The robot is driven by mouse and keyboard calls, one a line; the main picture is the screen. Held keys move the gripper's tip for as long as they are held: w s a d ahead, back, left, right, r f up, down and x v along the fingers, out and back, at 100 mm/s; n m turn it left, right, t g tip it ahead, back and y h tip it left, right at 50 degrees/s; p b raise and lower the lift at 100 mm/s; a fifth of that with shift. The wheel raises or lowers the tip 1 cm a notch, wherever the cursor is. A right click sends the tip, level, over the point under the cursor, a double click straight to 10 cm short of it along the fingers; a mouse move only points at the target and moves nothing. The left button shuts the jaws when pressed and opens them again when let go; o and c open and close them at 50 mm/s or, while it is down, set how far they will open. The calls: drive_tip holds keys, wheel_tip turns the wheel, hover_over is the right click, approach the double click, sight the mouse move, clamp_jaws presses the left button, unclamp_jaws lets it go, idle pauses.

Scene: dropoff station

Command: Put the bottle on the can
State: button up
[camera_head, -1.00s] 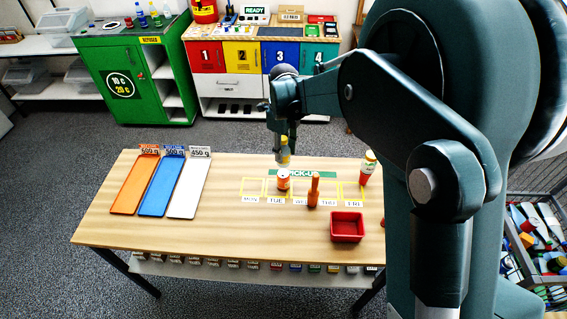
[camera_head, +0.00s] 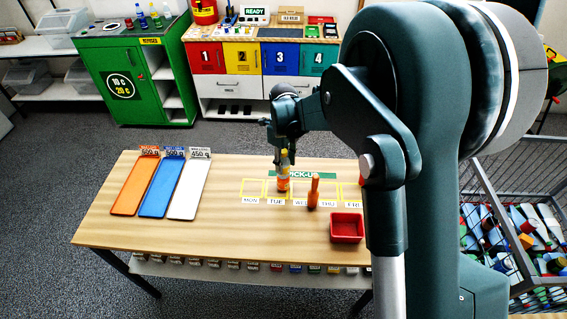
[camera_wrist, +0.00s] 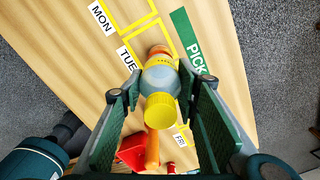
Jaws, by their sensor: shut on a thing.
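The bottle (camera_head: 284,163), pale with a yellow cap, is upright above the can (camera_head: 283,184). The can is orange with a pale band and stands on the table at the TUE square. My gripper (camera_head: 284,151) is shut on the bottle from above. In the wrist view, the bottle (camera_wrist: 161,80) is between the two fingers of my gripper (camera_wrist: 160,84), its yellow cap towards the camera. Beyond it, a small orange-red part of the can (camera_wrist: 158,49) shows; the bottle hides the rest. I cannot tell whether bottle and can touch.
An orange-brown bottle-shaped thing (camera_head: 313,193) stands close to the right of the can. A red bin (camera_head: 347,239) is nearer the front. Orange (camera_head: 134,188), blue (camera_head: 160,190) and white (camera_head: 188,190) trays lie at left. The table middle is clear.

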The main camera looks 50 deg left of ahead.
sight(284, 151)
drive_tip(key=shift+f, duration=0.25)
drive_tip(key=shift+o, duration=1.3)
drive_tip(key=o, duration=0.4)
drive_tip(key=shift+r, duration=0.1)
wheel_tip(284, 151, up, 12)
drive_tip(key=shift+r+b, duration=0.1)
drive_tip(key=shift+b, duration=0.3)
drive_tip(key=shift+d, duration=0.1)
